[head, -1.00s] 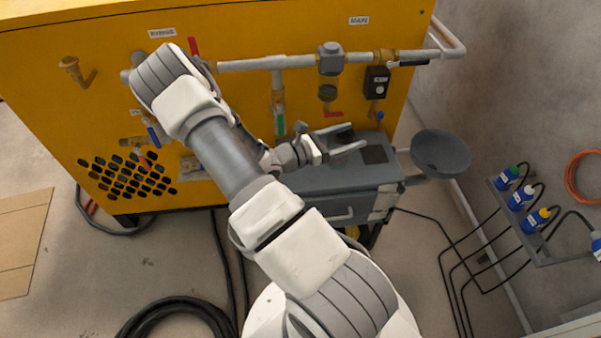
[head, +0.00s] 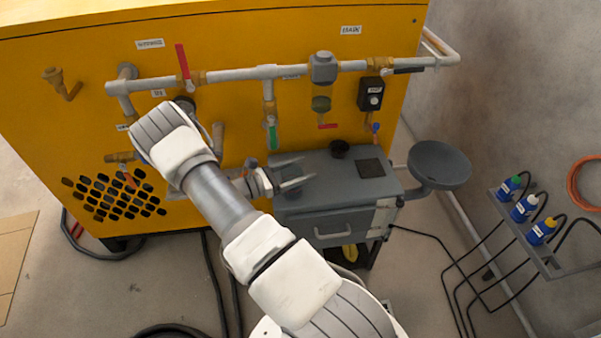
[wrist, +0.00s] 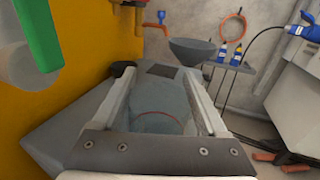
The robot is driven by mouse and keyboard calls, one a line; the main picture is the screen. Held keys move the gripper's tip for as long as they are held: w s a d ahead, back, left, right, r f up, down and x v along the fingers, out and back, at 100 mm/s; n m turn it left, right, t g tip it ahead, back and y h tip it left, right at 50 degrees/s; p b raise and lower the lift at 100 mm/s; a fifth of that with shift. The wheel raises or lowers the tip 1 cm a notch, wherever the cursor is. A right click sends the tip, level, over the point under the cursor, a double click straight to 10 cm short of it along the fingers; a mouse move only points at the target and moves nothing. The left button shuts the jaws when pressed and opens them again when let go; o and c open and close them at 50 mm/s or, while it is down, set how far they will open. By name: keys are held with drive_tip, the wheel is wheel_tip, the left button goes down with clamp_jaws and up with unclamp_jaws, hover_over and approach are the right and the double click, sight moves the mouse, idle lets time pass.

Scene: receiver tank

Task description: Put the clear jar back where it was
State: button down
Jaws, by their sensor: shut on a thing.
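A clear jar (wrist: 160,108) is between my fingers in the wrist view, see-through with a thin reddish ring at its near end. My gripper (wrist: 156,80) is shut on it. In the head view my gripper (head: 301,172) is over the left part of the grey cart top (head: 330,190), in front of the yellow panel; the jar is hard to make out there. I cannot tell the gap between jar and cart top.
A black cup-like piece (head: 340,148) and a dark square pad (head: 370,168) are on the cart top. A grey dish (head: 440,163) stands out at right. A pipe (head: 225,76) with valves, including a green-handled one (head: 272,134), runs along the yellow panel (head: 230,30).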

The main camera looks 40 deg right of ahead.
drive_tip(key=shift+f, duration=0.15)
unclamp_jaws()
